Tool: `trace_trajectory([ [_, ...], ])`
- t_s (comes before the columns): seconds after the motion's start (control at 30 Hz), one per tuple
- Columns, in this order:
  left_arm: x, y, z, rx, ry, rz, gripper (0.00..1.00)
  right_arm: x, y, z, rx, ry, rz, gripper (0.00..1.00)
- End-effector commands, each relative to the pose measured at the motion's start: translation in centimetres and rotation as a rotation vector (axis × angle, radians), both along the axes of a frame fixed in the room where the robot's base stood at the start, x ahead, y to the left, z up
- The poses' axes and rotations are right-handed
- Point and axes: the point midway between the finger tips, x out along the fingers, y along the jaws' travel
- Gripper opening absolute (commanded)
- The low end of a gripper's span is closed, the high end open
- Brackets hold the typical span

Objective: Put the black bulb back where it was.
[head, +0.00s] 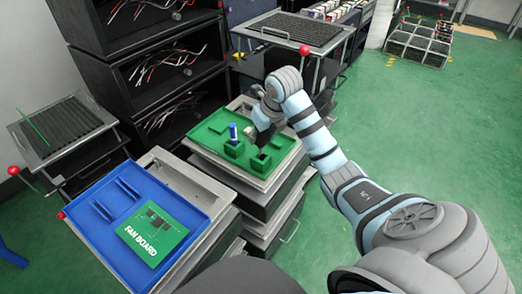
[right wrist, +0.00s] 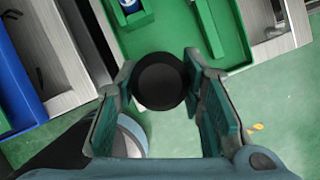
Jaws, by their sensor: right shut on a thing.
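The black bulb (right wrist: 160,80) shows in the right wrist view as a round dark disc between the fingers of my right gripper (right wrist: 162,95), which is shut on it. In the head view my right gripper (head: 262,138) is over the green tray (head: 222,119), above a green square holder (head: 260,160) with a dark opening. The bulb cannot be made out clearly from the dark fingers there. A second green holder (head: 233,150) to the left has a blue bulb (head: 233,132) upright in it. My left gripper is not in view.
A blue tray (head: 88,222) with a green fan board card (head: 153,232) lies to the left. Black shelves with cables (head: 160,65) stand behind. A grey rack with a red-knobbed lever (head: 304,50) is at the back. Green floor is open at right.

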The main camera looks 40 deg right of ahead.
Motion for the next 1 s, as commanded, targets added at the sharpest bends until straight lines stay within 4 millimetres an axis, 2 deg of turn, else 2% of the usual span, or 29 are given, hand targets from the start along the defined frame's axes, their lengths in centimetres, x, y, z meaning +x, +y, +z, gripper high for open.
trace_trajectory([
  [0.3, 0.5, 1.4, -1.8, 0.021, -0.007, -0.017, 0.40, 0.0, 0.0, -5.0, 0.001, 0.000, -0.002, 0.25],
  [0.63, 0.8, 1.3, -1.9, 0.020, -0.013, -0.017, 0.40, 0.0, 0.0, -5.3, 0.000, -0.002, -0.001, 0.25],
  [0.67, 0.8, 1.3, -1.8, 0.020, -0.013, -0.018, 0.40, 0.0, 0.0, -5.2, 0.000, -0.001, -0.001, 0.41],
  [0.77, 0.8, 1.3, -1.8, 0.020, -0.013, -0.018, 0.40, 0.0, 0.0, -5.1, 0.000, -0.001, -0.001, 0.56],
  [1.0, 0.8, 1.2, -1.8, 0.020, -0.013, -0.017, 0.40, 0.0, 0.0, -5.1, 0.000, -0.001, -0.001, 0.56],
])
